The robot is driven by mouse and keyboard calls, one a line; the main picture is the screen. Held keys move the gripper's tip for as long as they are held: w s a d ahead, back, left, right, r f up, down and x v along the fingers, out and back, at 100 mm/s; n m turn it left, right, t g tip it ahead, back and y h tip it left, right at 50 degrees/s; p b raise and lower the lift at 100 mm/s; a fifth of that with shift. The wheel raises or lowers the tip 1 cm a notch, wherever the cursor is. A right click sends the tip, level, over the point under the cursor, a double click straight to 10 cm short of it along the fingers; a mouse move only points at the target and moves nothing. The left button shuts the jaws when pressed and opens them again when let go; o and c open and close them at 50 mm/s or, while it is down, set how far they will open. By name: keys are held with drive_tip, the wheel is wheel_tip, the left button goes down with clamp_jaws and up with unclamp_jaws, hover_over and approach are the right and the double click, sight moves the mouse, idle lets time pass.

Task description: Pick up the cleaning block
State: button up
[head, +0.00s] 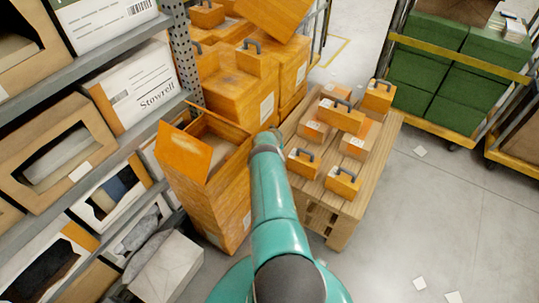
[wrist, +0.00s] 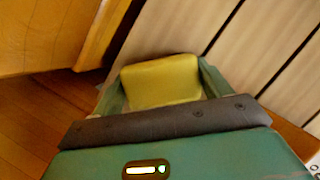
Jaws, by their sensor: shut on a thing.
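A yellow block (wrist: 160,84), which I take to be the cleaning block, sits between the fingers of my gripper (wrist: 160,76) in the wrist view. The gripper is shut on it, with one teal finger at each side. The block's lower part is hidden behind the dark edge of the gripper body. In the head view my arm reaches toward the gap between the open orange box and the wooden pallet stand; my own arm hides the gripper and block there.
An open orange box (head: 207,190) stands left of my arm. A slatted wooden stand (head: 340,205) on the right carries several orange boxes, some with dark handles. Grey shelving (head: 95,62) lines the left. A cart with green boxes (head: 445,85) stands back right. Floor (head: 430,220) is open at right.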

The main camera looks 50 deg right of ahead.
drive_tip(key=shift+r, duration=0.35)
wheel_tip(320, 180, up, 3)
drive_tip(key=shift+s+f, duration=0.1)
drive_tip(key=s+a+r, duration=0.8)
drive_tip(key=s+r, duration=0.1)
drive_tip(key=s, duration=0.1)
drive_tip(key=shift+s+a+r, duration=0.25)
drive_tip(key=shift+s+a, duration=0.1)
drive_tip(key=shift+s, duration=0.05)
